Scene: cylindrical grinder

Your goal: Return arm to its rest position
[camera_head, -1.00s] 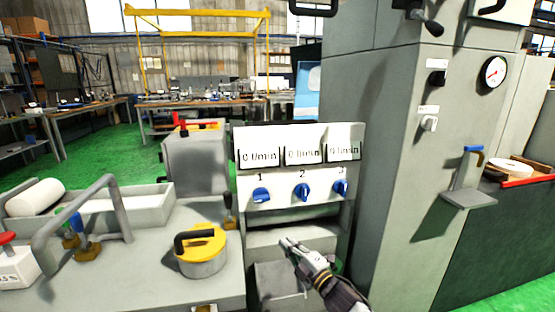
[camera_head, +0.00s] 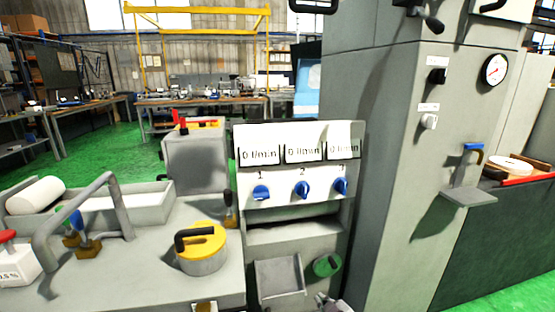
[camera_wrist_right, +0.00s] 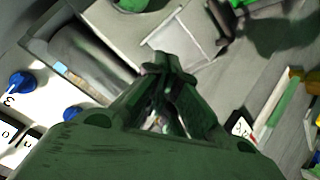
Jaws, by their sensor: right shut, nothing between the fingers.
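My right gripper (camera_head: 328,302) shows only at the bottom edge of the head view, below the flow panel and clear of it. In the right wrist view the right gripper (camera_wrist_right: 168,66) has its fingertips together with nothing between them. The flow panel (camera_head: 292,172) carries three displays reading 0 l/min and three blue knobs, labelled 1, 2 and 3. Knob 2 (camera_head: 302,190) and knob 3 (camera_head: 341,187) stand near upright, and knob 1 (camera_head: 261,192) lies more level. My left gripper is not in view.
A green-handled round part (camera_head: 327,265) and a grey tilted tray (camera_head: 279,277) sit below the panel. A yellow-lidded pot (camera_head: 203,242) and a bent grey pipe (camera_head: 55,240) stand at the left. A tall grey cabinet (camera_head: 385,150) with a gauge (camera_head: 495,69) bounds the right.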

